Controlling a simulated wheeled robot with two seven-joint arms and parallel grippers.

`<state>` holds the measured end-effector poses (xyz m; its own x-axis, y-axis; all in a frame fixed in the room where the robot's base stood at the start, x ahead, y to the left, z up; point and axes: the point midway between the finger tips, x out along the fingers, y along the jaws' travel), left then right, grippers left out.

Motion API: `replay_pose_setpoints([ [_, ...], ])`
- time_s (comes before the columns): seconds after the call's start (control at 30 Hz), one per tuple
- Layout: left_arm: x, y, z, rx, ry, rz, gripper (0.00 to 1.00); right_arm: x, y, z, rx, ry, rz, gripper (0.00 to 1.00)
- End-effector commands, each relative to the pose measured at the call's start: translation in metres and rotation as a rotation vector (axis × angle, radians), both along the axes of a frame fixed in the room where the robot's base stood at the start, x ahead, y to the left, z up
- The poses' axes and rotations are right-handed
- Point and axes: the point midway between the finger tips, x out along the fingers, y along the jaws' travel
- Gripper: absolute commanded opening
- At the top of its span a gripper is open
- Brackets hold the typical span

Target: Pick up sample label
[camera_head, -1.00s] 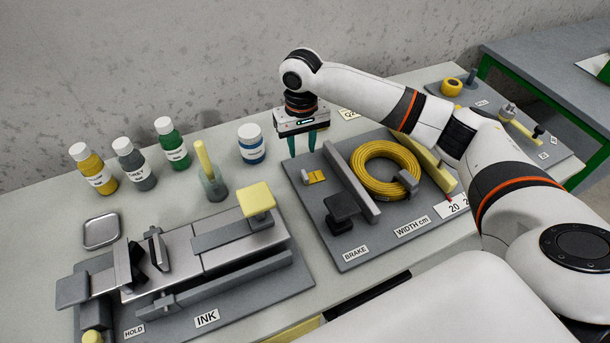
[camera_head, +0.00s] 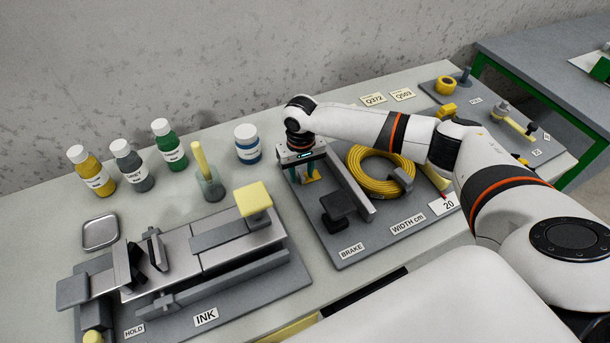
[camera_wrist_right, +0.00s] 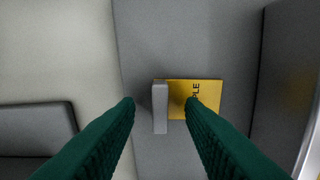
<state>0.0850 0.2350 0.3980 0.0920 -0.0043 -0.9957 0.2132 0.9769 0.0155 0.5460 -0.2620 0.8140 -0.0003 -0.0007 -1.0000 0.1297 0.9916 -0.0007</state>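The sample label (camera_wrist_right: 196,93) is a small yellow rectangle lying on the grey board, with the letters "PLE" visible in the right wrist view. A short grey upright piece (camera_wrist_right: 160,104) stands at its left edge. My left gripper is not in view.
The grey board (camera_head: 349,252) also carries a long grey rail (camera_head: 352,185), a black block (camera_head: 337,208) and a yellow cable coil (camera_head: 372,176). The ink fixture (camera_head: 205,262) fills the front left.

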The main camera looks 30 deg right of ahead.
Motion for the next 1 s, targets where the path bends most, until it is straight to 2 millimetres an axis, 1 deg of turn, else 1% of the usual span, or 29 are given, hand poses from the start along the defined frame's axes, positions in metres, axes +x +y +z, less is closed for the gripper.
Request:
replay_pose_setpoints([
  [0.07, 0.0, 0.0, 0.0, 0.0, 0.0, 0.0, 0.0, 0.0, 0.0, 0.0, 0.0, 0.0, 0.0, 0.35],
  [0.2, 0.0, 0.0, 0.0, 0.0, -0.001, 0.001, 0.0, 0.0, 0.0, 0.0, 0.0, 0.0, 0.0, 0.13],
  [0.27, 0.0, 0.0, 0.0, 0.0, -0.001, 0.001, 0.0, 0.0, 0.0, 0.0, 0.0, 0.0, 0.0, 0.03],
  [0.3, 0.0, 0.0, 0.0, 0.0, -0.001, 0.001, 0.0, 0.0, 0.0, 0.001, 0.0, 0.0, -0.001, 0.0],
  [0.63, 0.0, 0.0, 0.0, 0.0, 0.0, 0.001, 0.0, 0.0, 0.0, 0.001, 0.0, -0.001, -0.001, 0.0],
  [0.73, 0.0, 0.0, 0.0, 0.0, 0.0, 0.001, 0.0, 0.001, 0.0, 0.005, 0.001, -0.001, -0.001, 0.0],
  [0.87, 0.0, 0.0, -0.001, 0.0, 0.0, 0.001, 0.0, 0.001, 0.0, 0.024, 0.0, -0.004, -0.001, 0.0],
  [1.0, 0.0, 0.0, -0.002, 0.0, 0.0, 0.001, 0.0, 0.001, 0.0, 0.053, 0.0, -0.004, 0.0, 0.0],
])
